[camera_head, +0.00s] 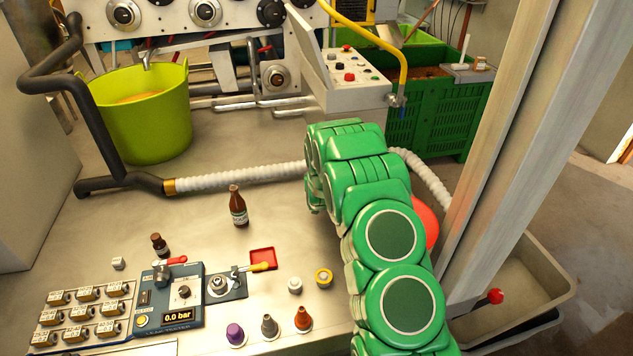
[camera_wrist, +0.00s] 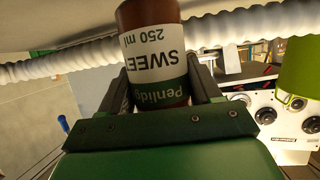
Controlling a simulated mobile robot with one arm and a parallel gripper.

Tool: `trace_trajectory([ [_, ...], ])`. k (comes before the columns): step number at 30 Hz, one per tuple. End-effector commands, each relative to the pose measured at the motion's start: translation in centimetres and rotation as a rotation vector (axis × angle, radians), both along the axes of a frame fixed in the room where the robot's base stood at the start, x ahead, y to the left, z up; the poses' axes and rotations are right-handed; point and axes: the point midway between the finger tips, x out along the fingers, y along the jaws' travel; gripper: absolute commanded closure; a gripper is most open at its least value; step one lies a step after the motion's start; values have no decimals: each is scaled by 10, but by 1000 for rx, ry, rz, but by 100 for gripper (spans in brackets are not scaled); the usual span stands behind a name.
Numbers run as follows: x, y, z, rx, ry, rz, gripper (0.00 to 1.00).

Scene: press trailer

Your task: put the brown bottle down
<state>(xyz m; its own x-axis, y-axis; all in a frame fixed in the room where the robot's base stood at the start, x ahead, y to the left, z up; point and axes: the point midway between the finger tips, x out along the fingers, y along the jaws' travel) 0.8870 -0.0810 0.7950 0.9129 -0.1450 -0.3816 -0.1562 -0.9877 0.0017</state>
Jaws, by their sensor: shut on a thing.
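My gripper (camera_wrist: 160,78) is shut on a brown bottle (camera_wrist: 152,18) in the wrist view, with one finger on each side of it. The bottle has a white and green label reading "SWEET 250 ml", upside down in this view. Its base and full length are not in view. In the head view my green arm hides the gripper and the held bottle. Another brown bottle (camera_head: 238,208) with a pale label stands upright on the metal bench (camera_head: 215,262), apart from my arm.
A small dark bottle (camera_head: 160,245) stands further left. A red square tray (camera_head: 263,258), tester box (camera_head: 172,297) and several small coloured cones and caps stand at the front. A white ribbed hose (camera_head: 240,178) crosses behind. A lime bucket (camera_head: 150,125) stands at the back left.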

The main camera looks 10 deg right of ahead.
Motion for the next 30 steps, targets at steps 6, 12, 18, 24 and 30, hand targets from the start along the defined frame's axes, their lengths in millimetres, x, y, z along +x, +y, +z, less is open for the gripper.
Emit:
trace_trajectory([
  [6, 0, 0, -20, 0, 2, 0, 87],
  [12, 0, 0, -21, 0, 0, 0, 87],
  [18, 0, 0, -24, 0, 1, 0, 87],
  [24, -1, 0, -24, 0, 1, 0, 11],
  [30, -1, 0, -24, 0, 1, 0, 11],
])
